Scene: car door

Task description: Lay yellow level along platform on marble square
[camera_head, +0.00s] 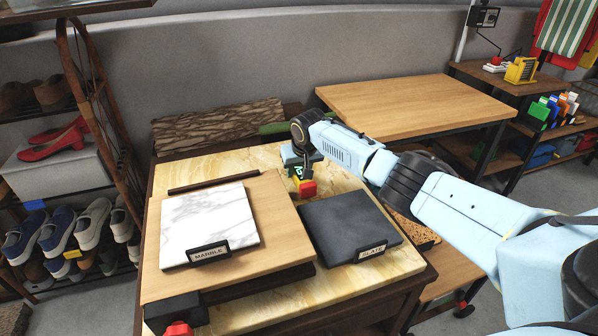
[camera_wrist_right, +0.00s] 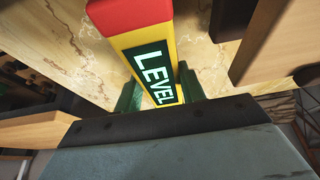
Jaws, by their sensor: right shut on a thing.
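The yellow level (camera_wrist_right: 142,50) has a red end and a dark green face reading LEVEL. My right gripper (camera_wrist_right: 160,92) is shut on it, with a finger on each side. In the head view the level's red end (camera_head: 307,188) shows below my right gripper (camera_head: 299,172), between and behind the two squares; the rest is mostly hidden. The white, grey-veined marble square (camera_head: 208,222) lies on the wooden platform (camera_head: 281,240), with a MARBLE label at its front edge. The level is to the right of the marble and apart from it. My left gripper is out of view.
A dark slate square (camera_head: 350,226) with a SLATE label lies right of the platform. A dark strip (camera_head: 213,182) lies behind the marble. A black clamp-like part with a red knob (camera_head: 178,328) is at the front left. A bark-textured block (camera_head: 218,126) stands behind.

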